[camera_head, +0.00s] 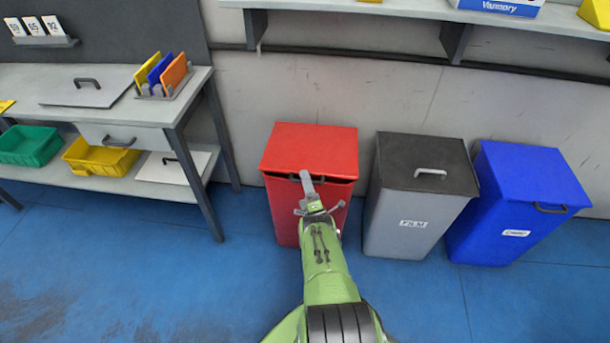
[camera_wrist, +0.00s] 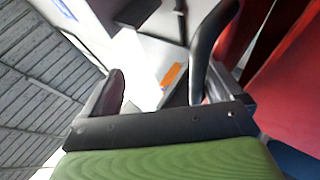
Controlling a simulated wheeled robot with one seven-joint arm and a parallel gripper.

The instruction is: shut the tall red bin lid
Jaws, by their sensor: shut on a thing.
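The tall red bin (camera_head: 284,215) stands against the wall, left of the grey bin. Its red lid (camera_head: 315,145) is tilted slightly, with a dark gap under its front edge. My gripper (camera_head: 306,178) is at the middle of that front edge, shut on the lid's dark handle, which my fingers mostly hide in the head view. In the wrist view, the curved dark handle (camera_wrist: 212,40) shows at my gripper, with red surface (camera_wrist: 295,95) along the right side. The exact contact of the fingers is hard to see there.
A grey bin with a black lid (camera_head: 430,160) and a blue bin (camera_head: 520,200) stand close on the right. A workbench (camera_head: 110,108) with green and yellow trays below is on the left. A shelf (camera_head: 400,8) runs above. Blue floor in front is clear.

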